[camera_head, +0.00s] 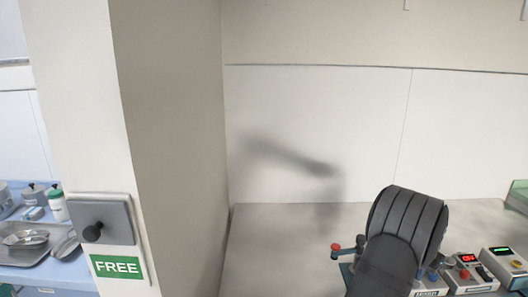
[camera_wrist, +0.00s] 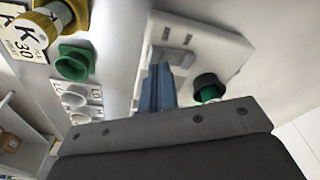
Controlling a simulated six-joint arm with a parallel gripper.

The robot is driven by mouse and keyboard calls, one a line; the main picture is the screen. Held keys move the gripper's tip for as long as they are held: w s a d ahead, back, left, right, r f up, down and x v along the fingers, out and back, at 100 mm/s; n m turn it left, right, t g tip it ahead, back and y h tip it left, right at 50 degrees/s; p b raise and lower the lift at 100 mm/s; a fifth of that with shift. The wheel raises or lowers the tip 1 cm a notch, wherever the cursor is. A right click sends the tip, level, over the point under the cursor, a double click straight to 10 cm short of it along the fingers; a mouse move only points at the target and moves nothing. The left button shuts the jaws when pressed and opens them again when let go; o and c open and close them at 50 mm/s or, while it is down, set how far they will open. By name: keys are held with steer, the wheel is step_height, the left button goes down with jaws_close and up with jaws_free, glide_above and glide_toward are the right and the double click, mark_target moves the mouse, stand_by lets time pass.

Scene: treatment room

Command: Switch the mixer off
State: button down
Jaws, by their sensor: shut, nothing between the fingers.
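In the wrist view my gripper (camera_wrist: 160,84) shows as blue fingers, shut and empty. Its tips are at a white panel (camera_wrist: 222,44) with a grey switch lever (camera_wrist: 173,57). The fingers overlap the lever's near side; I cannot tell whether they touch it. A black knob with a green base (camera_wrist: 209,85) is just right of the fingers. In the head view my dark arm hides the gripper and part of a box with a label (camera_head: 427,293), whose text is too small to read. I cannot tell for certain which device is the mixer.
A box with a red display (camera_head: 468,274) and one with a green display (camera_head: 504,264) stand at the right. A pillar with a FREE sign (camera_head: 117,266) stands left. The counter's left is clear.

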steer(key=shift+f, duration=0.75)
steer(key=shift+r, duration=3.5)
step_height(320, 180, down, 7)
steer(key=s+a+r+m, duration=0.2)
steer(key=r, duration=1.1)
steer(key=s+a+r+m+t, duration=0.1)
steer(key=s+a+r+m, duration=0.1)
steer(key=r, duration=1.1)
steer(key=shift+a+r+m+h, duration=0.2)
steer(key=shift+a+m+h, duration=0.1)
steer(key=shift+a+m, duration=0.25)
